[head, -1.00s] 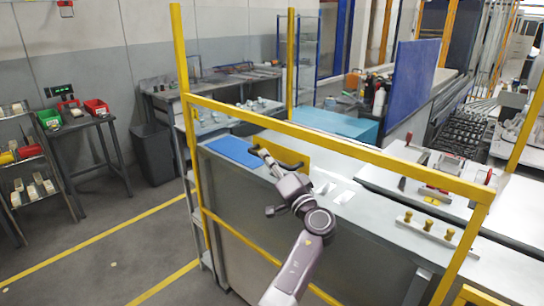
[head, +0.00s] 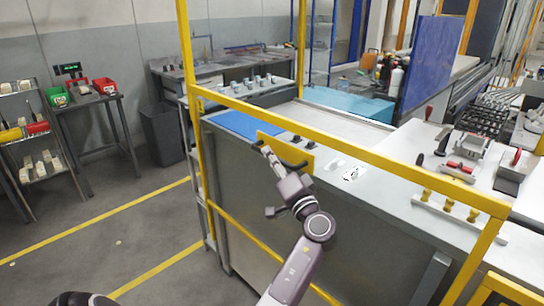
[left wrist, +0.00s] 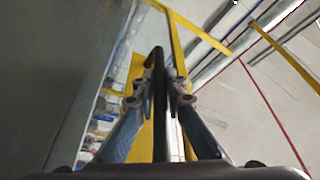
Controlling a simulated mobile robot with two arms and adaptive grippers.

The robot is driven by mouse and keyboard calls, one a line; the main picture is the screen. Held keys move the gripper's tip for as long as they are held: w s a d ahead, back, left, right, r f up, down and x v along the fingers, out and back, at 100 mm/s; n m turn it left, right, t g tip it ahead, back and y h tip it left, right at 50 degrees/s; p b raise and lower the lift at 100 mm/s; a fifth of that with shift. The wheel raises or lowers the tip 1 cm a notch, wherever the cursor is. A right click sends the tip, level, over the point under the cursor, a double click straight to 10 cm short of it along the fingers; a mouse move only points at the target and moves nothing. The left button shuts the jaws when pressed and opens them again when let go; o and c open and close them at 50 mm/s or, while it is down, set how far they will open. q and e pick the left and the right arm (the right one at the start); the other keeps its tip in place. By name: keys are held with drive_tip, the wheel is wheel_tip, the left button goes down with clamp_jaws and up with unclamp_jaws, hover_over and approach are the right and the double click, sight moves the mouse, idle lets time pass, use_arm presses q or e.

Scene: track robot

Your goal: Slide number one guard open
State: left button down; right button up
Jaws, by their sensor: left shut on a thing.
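A small yellow guard panel (head: 306,156) stands upright at the near edge of the grey bench in the head view, with a dark bar handle on its near face. My left gripper (head: 266,151) is at the panel's left end, and my arm covers part of the panel. In the left wrist view, my left gripper (left wrist: 158,82) is shut on the dark bar handle (left wrist: 159,122), with a finger on each side of it. Yellow panel surface (left wrist: 138,75) shows beside the bar. I cannot read any number on the guard. My right gripper is not in view.
A yellow rail frame (head: 380,159) crosses in front of the bench (head: 352,235). A blue mat (head: 240,124) lies left of the guard. White cards (head: 354,174) and a rack with yellow knobs (head: 450,207) are to the right. Open floor is at left.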

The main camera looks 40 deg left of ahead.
use_arm(q)
drive_tip(key=c, duration=2)
unclamp_jaws()
drive_tip(key=shift+o, duration=0.2)
drive_tip(key=shift+d, duration=0.1)
drive_tip(key=v, duration=1.2)
